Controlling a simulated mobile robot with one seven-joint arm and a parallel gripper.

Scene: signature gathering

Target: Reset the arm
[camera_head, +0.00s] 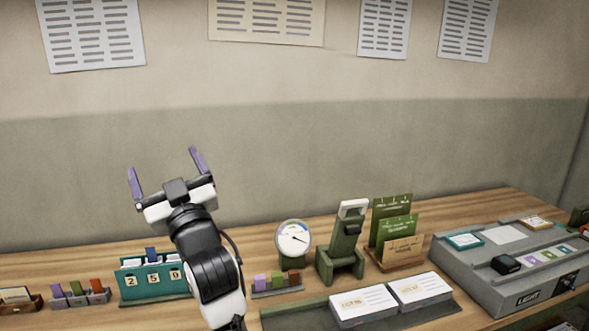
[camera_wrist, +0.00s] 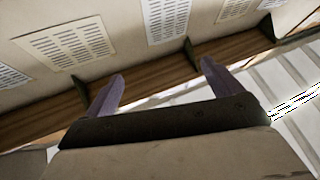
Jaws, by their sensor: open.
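My gripper (camera_head: 166,173) is raised above the desk in the head view, left of centre, in front of the wall. Its two purple fingers are spread wide apart with nothing between them. In the wrist view my gripper (camera_wrist: 161,88) also shows both fingers apart and empty. That view looks up toward a wall with printed sheets (camera_wrist: 66,45) and a wooden ledge with dark brackets. My arm rises from the bottom edge of the head view and hides part of the desk behind it.
The wooden desk (camera_head: 461,213) holds a teal number holder (camera_head: 150,283), a round dial (camera_head: 294,239), a green stand (camera_head: 343,248), upright folders (camera_head: 397,228), white card stacks (camera_head: 363,304) and a grey console (camera_head: 470,274). Small coloured blocks (camera_head: 77,290) stand at left. The air around my gripper is clear.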

